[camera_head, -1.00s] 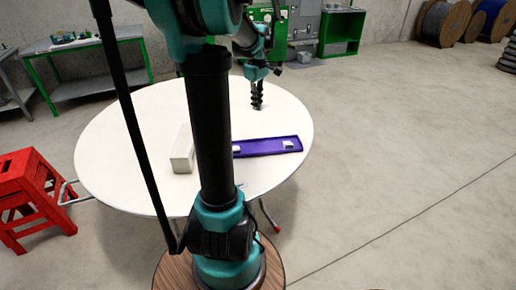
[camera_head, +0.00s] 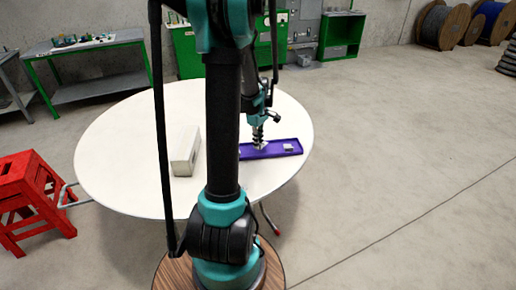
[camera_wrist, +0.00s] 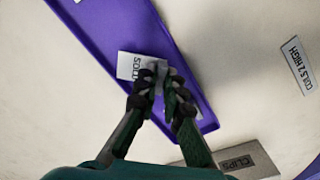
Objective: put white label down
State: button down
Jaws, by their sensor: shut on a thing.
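A white label with partly hidden dark lettering (camera_wrist: 133,66) shows between and beside my fingertips in the wrist view. My gripper (camera_wrist: 160,82) is shut on it, over the long purple tray (camera_wrist: 112,38). In the head view my gripper (camera_head: 258,138) is low over the left part of the purple tray (camera_head: 275,153), with a white patch of the label (camera_head: 262,147) at its tips. I cannot tell whether the label touches the tray floor. My fingers hide part of it.
A second small white piece (camera_head: 288,148) lies in the tray's right part. A long white box (camera_head: 185,151) stands left of the tray on the round white table (camera_head: 125,140). The wrist view shows a "COILS 2 HIGH" label (camera_wrist: 298,66) and a "CLIPS" piece (camera_wrist: 238,163). A red stool (camera_head: 28,195) stands left.

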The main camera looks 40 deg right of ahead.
jog(key=shift+f, duration=1.45)
jog(key=c, duration=1.9)
grip_release()
jog(key=shift+f, duration=0.1)
notch_tip(320, 180, up, 12)
jog(key=shift+r, duration=0.15)
jog(key=w+a+t, duration=0.1)
jog(key=w+a, duration=0.3)
jog(key=a, duration=0.9)
jog(key=s+a+f+t, duration=0.1)
jog(key=s+a+f, duration=0.1)
jog(key=a, duration=0.6)
jog(key=s+a+f+m+t, duration=0.1)
jog(key=s+a+f, duration=0.1)
jog(key=a, duration=0.7)
jog(key=s+a+f+m+t, duration=0.1)
jog(key=s+a+f, duration=0.2)
jog(key=a, duration=0.5)
jog(key=shift+s+a, duration=0.4)
jog(key=shift+s, duration=0.15)
